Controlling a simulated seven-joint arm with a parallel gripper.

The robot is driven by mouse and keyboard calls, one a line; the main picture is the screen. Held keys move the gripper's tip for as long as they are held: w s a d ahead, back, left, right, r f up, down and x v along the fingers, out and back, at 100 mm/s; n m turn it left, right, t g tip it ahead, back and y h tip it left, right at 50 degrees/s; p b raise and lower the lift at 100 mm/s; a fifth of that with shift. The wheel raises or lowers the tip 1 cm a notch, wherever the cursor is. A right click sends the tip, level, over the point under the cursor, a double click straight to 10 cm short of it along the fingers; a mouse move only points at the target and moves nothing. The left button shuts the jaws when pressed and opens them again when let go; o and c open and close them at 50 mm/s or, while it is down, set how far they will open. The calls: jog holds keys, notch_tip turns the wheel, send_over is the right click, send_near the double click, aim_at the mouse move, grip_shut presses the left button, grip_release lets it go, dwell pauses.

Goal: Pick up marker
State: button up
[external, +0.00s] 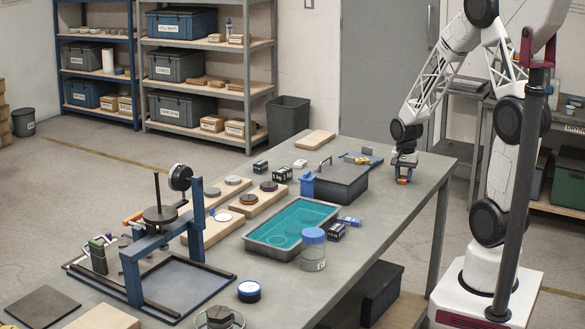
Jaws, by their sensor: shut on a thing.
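My gripper (404,172) points down at the far right end of the grey table (390,215), at or just above its top. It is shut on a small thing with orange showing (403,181). That thing is too small and too covered by the fingers for me to tell whether it is the marker. I cannot make out a marker for certain anywhere else on the table. I cannot tell whether the held thing touches the table.
A dark lidded box (342,182) stands left of my gripper, with a blue tool (362,158) behind it. A tray of teal liquid (292,231) and a blue-lidded jar (313,250) are nearer. A blue frame rig (160,235) stands at left. The table around my gripper is mostly clear.

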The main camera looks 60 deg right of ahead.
jog(key=shift+r, duration=0.1)
jog(key=shift+r, duration=0.75)
notch_tip(320, 180, up, 2)
jog(key=shift+r, duration=0.1)
jog(key=s+a, duration=0.2)
jog(key=s, duration=0.2)
jog(key=s+a, duration=0.2)
jog(key=s, duration=0.1)
jog(key=s+a+r, duration=0.1)
jog(key=s+a, duration=0.1)
jog(key=s, duration=0.2)
jog(key=shift+s+a, duration=0.7)
jog(key=shift+s, duration=0.2)
jog(key=shift+s+a, duration=0.3)
jog(key=shift+s, duration=0.2)
jog(key=m, duration=0.2)
send_near(404, 177)
jog(key=w+d, duration=0.1)
jog(key=w, duration=0.2)
jog(key=w+d+f, duration=0.1)
jog(key=w, duration=0.3)
jog(key=w+d+f, duration=0.1)
jog(key=w, duration=0.2)
jog(key=shift+w+f, duration=0.1)
jog(key=shift+w, duration=0.15)
